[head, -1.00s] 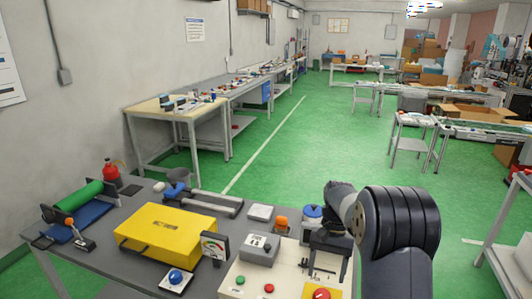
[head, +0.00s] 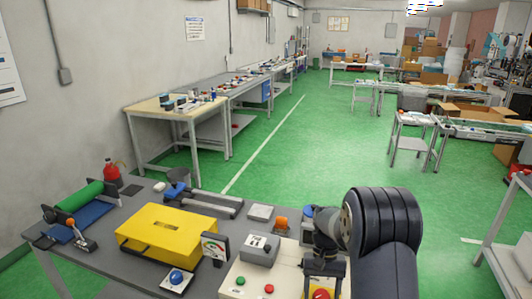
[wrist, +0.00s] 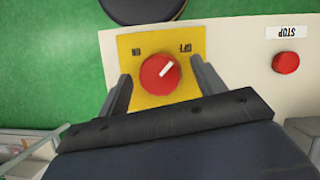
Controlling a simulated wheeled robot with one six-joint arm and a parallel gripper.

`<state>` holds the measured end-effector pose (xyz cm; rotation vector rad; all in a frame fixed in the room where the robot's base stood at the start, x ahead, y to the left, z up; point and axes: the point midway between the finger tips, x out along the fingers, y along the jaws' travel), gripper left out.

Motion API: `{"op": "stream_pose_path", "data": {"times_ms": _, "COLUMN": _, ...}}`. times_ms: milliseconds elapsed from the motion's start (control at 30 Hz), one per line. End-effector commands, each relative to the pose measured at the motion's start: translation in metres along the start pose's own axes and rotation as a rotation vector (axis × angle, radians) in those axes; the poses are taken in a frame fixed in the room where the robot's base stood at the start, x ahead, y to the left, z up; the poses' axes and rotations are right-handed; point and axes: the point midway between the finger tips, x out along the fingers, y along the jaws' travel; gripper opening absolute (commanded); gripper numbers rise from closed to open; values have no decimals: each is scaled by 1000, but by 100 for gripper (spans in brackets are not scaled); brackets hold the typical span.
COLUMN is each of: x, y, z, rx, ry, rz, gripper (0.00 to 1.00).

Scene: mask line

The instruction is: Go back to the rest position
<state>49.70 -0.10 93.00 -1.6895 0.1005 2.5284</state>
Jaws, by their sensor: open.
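My gripper (head: 322,286) is at the near right of the grey bench, over the control panel (head: 248,281). In the wrist view its two fingers (wrist: 160,88) stand apart on either side of a red rotary knob (wrist: 159,75) with a white mark, on a yellow plate (wrist: 134,43). The knob also shows in the head view (head: 320,294), partly hidden by my gripper. I cannot tell whether the fingers touch the knob. No object is seen held.
The panel also has a red STOP button (wrist: 286,63) and a green button (head: 241,281). Green floor (head: 330,140) is open beyond the bench.

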Motion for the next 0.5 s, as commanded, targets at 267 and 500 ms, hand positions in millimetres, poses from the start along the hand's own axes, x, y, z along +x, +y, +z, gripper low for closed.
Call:
{"op": "stream_pose_path", "data": {"times_ms": 267, "x": -1, "y": -2, "z": 1, "rx": -306, "ry": 0, "rz": 128, "gripper": 65}}
{"op": "stream_pose_path", "data": {"times_ms": 500, "x": -1, "y": -4, "z": 2, "rx": -572, "ry": -1, "rz": 238, "gripper": 65}}
